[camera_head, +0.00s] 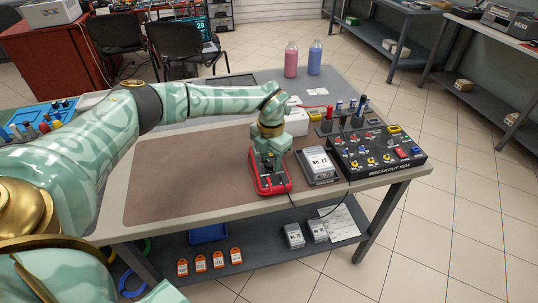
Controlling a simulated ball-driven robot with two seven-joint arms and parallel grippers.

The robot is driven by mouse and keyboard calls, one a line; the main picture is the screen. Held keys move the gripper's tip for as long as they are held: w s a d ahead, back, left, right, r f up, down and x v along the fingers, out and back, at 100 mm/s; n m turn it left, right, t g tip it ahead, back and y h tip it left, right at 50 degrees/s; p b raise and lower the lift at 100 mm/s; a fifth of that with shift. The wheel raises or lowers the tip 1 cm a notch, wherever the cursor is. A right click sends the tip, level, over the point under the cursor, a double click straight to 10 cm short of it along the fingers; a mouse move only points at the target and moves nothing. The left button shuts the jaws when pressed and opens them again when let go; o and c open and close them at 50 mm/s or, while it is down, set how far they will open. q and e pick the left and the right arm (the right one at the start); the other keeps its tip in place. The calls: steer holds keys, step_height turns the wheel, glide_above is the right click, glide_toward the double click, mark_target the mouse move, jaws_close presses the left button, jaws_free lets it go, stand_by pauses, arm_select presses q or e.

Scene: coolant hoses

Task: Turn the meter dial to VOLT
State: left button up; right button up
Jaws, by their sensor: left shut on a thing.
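A red handheld meter (273,185) lies on the brown mat near the front edge of the bench. My left arm reaches in from the left, and my left gripper (270,162) points down onto the meter's face. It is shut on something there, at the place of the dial. The gripper covers the dial, so its pointer and the VOLT mark cannot be read. My right gripper is not in view.
A grey box with a display (318,165) stands just right of the meter. The black breakout box (378,149) with coloured knobs is farther right. Pink (291,60) and blue (314,57) bottles stand behind. The left part of the brown mat (175,185) is clear.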

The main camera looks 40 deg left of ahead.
mark_target(271, 162)
arm_select(q)
steer(key=shift+r+m+p, duration=0.1)
steer(key=shift+m+p, duration=0.2)
steer(key=shift+m, duration=0.3)
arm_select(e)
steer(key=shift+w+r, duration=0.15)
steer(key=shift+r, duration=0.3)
arm_select(q)
steer(key=o, duration=1)
step_height(271, 162, up, 16)
steer(key=p, duration=0.4)
steer(key=shift+r, duration=0.1)
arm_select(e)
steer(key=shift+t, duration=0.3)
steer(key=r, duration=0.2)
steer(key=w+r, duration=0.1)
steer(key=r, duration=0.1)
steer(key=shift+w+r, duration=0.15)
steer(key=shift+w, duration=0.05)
